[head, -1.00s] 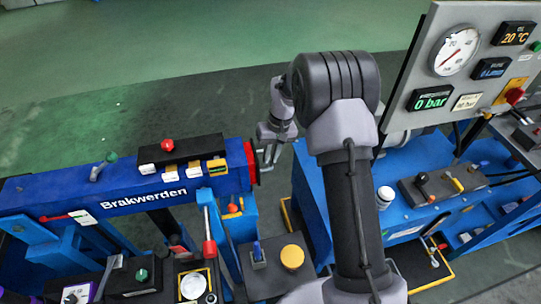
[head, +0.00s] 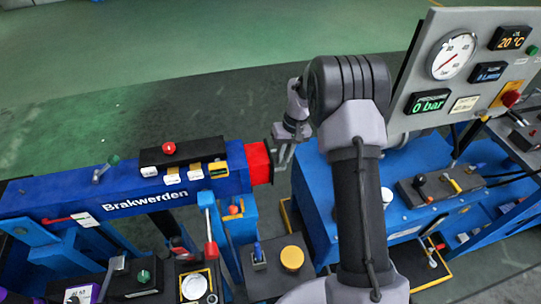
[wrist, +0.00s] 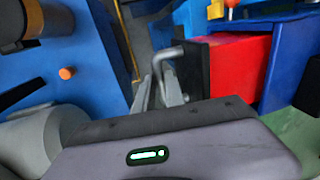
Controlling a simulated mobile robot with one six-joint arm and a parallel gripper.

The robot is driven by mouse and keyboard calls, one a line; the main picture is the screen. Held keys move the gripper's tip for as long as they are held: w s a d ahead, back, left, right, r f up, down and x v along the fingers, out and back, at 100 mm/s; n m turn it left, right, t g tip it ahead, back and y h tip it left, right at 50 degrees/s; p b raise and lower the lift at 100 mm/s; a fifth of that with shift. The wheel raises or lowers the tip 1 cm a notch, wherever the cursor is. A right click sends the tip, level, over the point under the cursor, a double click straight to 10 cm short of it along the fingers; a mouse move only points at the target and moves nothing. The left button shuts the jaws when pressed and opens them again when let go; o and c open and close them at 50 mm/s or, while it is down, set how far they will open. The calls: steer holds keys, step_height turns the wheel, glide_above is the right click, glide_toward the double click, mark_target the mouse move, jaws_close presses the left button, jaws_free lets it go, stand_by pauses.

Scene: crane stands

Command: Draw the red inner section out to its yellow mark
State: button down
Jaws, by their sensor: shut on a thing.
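The red inner section (head: 258,163) sticks a short way out of the right end of the blue "Brakwerden" boom (head: 110,196) in the head view. In the wrist view the red section (wrist: 239,70) shows between the blue sleeve and its dark end plate (wrist: 194,72). A grey bent handle (wrist: 170,54) stands off the end plate. My gripper (wrist: 158,92) is shut on this handle. In the head view my gripper (head: 283,154) is at the end of the red section. I see no yellow mark on the exposed red part.
A blue bench (head: 318,195) stands to the right of the boom end, with a gauge panel (head: 468,65) reading 0 bar above it. A red-tipped lever (head: 211,248) and a yellow button (head: 292,258) are below the boom. Open floor lies behind.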

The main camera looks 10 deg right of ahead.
steer(key=d+p, duration=0.1)
steer(key=d, duration=0.5)
steer(key=c, duration=1.4)
jaws_free()
steer(key=shift+a, duration=0.1)
steer(key=d+r+p, duration=0.3)
steer(key=r+p, duration=0.2)
steer(key=r, duration=1.2)
steer(key=shift+r, duration=0.1)
